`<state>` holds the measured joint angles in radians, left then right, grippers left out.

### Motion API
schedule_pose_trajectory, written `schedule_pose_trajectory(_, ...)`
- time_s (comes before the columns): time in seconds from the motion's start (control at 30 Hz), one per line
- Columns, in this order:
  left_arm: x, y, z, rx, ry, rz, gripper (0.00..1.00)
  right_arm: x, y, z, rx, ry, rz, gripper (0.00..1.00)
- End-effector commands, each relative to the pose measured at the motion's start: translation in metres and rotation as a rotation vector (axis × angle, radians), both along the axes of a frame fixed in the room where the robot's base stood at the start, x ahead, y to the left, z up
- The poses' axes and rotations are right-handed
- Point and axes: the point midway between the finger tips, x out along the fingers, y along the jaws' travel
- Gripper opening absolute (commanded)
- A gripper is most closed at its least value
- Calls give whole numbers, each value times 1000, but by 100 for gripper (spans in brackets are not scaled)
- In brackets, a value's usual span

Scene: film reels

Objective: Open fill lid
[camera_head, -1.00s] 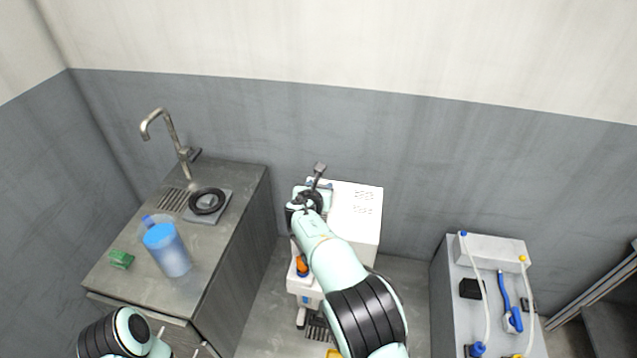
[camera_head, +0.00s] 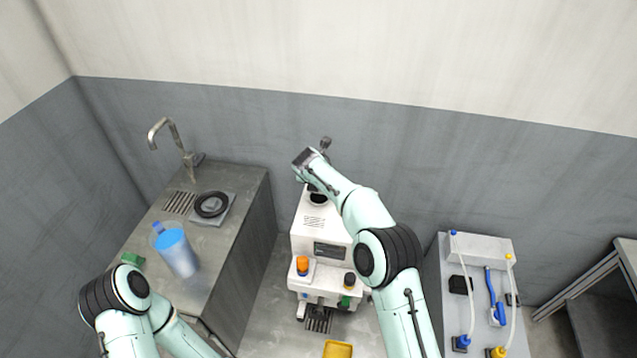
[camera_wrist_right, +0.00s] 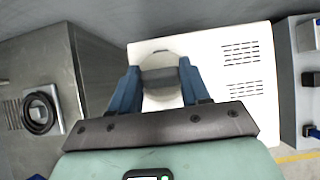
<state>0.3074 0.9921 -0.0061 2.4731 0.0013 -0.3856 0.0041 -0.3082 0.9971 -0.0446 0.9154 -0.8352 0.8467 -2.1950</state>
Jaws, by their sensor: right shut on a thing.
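The white machine (camera_head: 305,235) stands on the floor in the middle of the head view, its front panel facing me. A dark round fill opening (camera_head: 317,198) shows on its top, partly behind my right arm. In the right wrist view, my right gripper (camera_wrist_right: 158,76) is shut on a grey handle-like piece of the fill lid (camera_wrist_right: 160,80), over a pale rounded part.
The sink counter (camera_head: 235,205) at left holds a blue-filled jug (camera_head: 175,250), a black ring (camera_head: 211,204) and a green sponge (camera_head: 132,258). At right, a grey cabinet (camera_head: 485,250) carries tubes and a blue brush. A yellow tray (camera_head: 338,349) lies on the floor.

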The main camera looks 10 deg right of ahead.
Motion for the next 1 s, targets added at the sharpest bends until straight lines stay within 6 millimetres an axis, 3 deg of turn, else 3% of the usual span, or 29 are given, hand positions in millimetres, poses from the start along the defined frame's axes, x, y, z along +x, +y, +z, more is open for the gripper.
schedule_pose_trajectory(0.73,0,0,0,0,0,0,43,3,-1,0,13,55,1,0)
schedule_pose_trajectory(0.77,0,0,0,0,0,0,43,3,-1,0,13,55,1,53)
schedule_pose_trajectory(0.8,0,0,0,0,0,0,43,3,-1,0,13,55,1,66)
schedule_pose_trajectory(0.83,0,0,0,0,0,0,43,3,-1,0,13,55,1,72)
schedule_pose_trajectory(1.0,0,0,0,0,-1,0,43,3,-1,1,14,52,1,72)
